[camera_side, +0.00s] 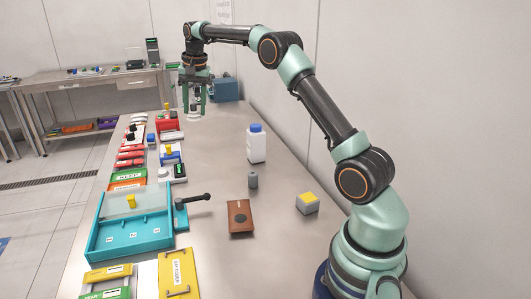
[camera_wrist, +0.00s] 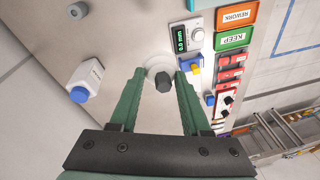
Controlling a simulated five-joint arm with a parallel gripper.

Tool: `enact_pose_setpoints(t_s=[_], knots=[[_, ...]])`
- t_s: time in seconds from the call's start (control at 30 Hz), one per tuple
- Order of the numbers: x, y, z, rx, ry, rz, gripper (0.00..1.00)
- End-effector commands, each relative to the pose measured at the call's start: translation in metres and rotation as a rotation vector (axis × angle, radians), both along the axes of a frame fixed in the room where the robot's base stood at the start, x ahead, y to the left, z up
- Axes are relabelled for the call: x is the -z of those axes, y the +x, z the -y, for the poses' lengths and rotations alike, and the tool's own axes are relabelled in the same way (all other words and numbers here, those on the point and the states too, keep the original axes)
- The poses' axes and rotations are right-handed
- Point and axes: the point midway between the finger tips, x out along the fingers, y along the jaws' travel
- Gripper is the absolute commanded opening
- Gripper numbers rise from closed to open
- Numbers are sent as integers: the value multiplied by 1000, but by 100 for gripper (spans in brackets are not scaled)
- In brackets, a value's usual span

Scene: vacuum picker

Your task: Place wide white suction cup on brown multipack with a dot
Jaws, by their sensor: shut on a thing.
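My gripper (camera_side: 194,103) is raised above the far part of the steel table in the side view. It is shut on the wide white suction cup (camera_side: 194,113), which hangs below the fingers. In the wrist view my gripper (camera_wrist: 161,80) has its green fingers on either side of the cup's dark stem, and the cup's pale round rim (camera_wrist: 157,64) shows behind it. The brown multipack (camera_side: 240,227) lies flat on the table near the front middle, with a dark round dot on its top. It is well apart from my gripper and out of the wrist view.
A white bottle with a blue cap (camera_side: 256,146), a grey cylinder (camera_side: 253,181) and a grey block with a yellow top (camera_side: 307,204) stand near the multipack. A teal tray (camera_side: 97,242) with a black-handled lever is to its left. Several coloured labelled items line the left edge.

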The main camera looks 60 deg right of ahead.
Motion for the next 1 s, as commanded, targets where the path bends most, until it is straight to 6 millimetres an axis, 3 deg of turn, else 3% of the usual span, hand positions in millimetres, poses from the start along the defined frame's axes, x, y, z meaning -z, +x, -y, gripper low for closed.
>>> enact_pose_setpoints(t_s=[0.2, 0.43, 0.8, 1.0], knots=[[-21, -36, -21, -15, -2, 3, 0], [-30, -81, -44, -30, -3, 3, 0], [-19, -165, -82, -55, -3, 1, 0], [-8, -196, -94, -63, -3, 0, 0]])
